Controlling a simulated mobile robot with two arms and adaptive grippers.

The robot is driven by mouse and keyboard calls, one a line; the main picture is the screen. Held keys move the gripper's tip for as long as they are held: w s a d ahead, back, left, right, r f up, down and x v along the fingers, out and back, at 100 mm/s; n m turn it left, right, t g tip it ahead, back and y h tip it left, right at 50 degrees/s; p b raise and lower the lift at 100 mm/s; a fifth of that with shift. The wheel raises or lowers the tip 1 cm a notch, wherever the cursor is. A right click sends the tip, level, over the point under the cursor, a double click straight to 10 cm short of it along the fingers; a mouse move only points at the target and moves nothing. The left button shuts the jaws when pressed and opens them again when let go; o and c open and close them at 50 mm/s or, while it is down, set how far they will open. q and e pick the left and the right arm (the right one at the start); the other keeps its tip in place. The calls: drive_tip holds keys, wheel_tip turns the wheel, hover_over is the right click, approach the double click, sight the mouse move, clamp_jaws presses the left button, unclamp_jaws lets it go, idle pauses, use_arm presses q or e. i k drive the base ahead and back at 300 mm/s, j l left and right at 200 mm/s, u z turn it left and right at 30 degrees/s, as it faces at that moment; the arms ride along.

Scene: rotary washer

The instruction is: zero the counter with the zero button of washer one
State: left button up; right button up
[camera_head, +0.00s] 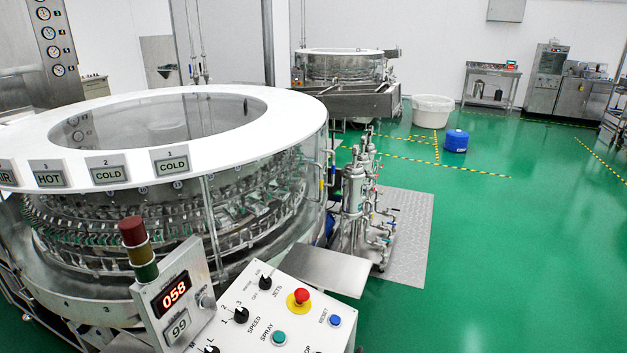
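A large round washer (165,200) with a white ring top fills the left of the head view. At its front stands a grey counter box (190,318) with a red lit display (174,292) reading 058. Below that is a smaller grey display (179,327) that seems to read 99. A small round button or knob (206,300) sits right of the displays; its label is too small to read. Neither of my grippers is in view.
A white control panel (255,310) beside the box carries a red stop button (299,298), a blue reset button (335,321), a green button (279,338) and black knobs. A signal tower (139,248) rises by the box. Green floor (500,250) is clear at right.

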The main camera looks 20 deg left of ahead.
sight(206, 300)
drive_tip(key=u, duration=1.4)
